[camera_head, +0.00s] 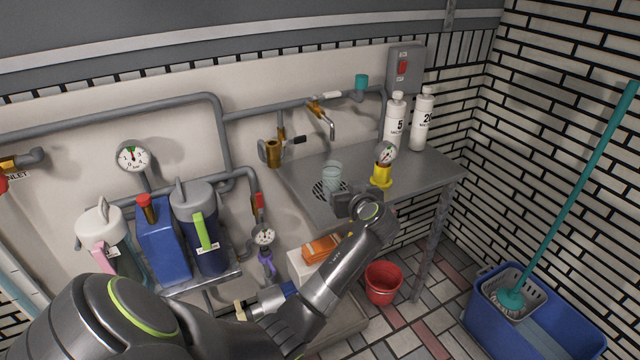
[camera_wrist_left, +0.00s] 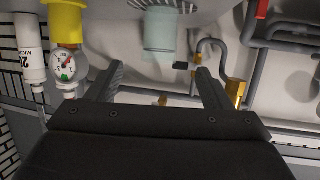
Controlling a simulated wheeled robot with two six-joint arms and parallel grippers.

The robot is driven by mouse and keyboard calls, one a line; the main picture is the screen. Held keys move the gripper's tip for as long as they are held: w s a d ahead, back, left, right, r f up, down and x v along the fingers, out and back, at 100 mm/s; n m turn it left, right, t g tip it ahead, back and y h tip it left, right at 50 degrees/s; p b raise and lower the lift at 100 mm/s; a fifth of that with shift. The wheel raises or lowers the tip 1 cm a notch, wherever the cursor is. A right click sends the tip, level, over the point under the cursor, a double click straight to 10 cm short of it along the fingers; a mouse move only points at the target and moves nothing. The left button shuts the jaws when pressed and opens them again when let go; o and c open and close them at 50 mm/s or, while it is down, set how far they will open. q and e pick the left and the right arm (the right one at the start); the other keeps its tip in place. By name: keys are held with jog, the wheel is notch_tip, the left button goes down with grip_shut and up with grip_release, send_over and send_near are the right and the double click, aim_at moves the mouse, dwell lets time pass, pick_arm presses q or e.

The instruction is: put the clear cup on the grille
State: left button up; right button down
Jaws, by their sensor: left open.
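The clear cup (camera_head: 332,173) stands upright on the round dark grille (camera_head: 319,189) set in the grey metal counter. In the left wrist view, which looks upside down, the cup (camera_wrist_left: 160,32) shows against the grille (camera_wrist_left: 174,4). My left gripper (camera_head: 354,196) is just in front of the cup, at the near side of the grille. In the left wrist view its two fingers (camera_wrist_left: 160,70) are spread wide and empty, with the cup beyond their tips and apart from them. The gripper hides part of the grille. My right gripper is not in view.
A yellow-based gauge (camera_head: 382,174) stands close right of the cup, with white bottles (camera_head: 394,124) behind it. A brass tap (camera_head: 322,113) hangs over the counter (camera_head: 425,170) at the back. Jugs (camera_head: 195,225) stand at left. A red bucket (camera_head: 383,284) is on the floor.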

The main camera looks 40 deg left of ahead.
pick_arm(q)
jog(key=shift+a+f, duration=0.1)
jog(key=s+d+f+m+h, duration=0.25)
jog(key=s+f, duration=0.45)
jog(key=f, duration=0.5)
jog(key=s+d+f+m+g+h, duration=0.15)
jog(key=s+f+m+h, duration=0.4)
jog(key=f, duration=0.75)
jog(key=s+d+f+m+h, duration=0.1)
jog(key=s+d+f+m, duration=0.1)
jog(key=s+f, duration=0.85)
jog(key=s+f+g, duration=0.2)
jog(key=s+f, duration=0.4)
jog(key=s, duration=0.4)
jog(key=s+d+f+g+h, duration=0.1)
jog(key=s+f+g, duration=0.1)
jog(key=s+f, duration=0.4)
jog(key=s+f+g, duration=0.2)
jog(key=s+f, duration=0.5)
jog(key=s, duration=0.7)
jog(key=shift+s+d+h, duration=0.3)
jog(key=shift+s, duration=0.05)
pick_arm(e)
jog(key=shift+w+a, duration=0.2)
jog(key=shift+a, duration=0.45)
pick_arm(q)
jog(key=shift+r, duration=0.1)
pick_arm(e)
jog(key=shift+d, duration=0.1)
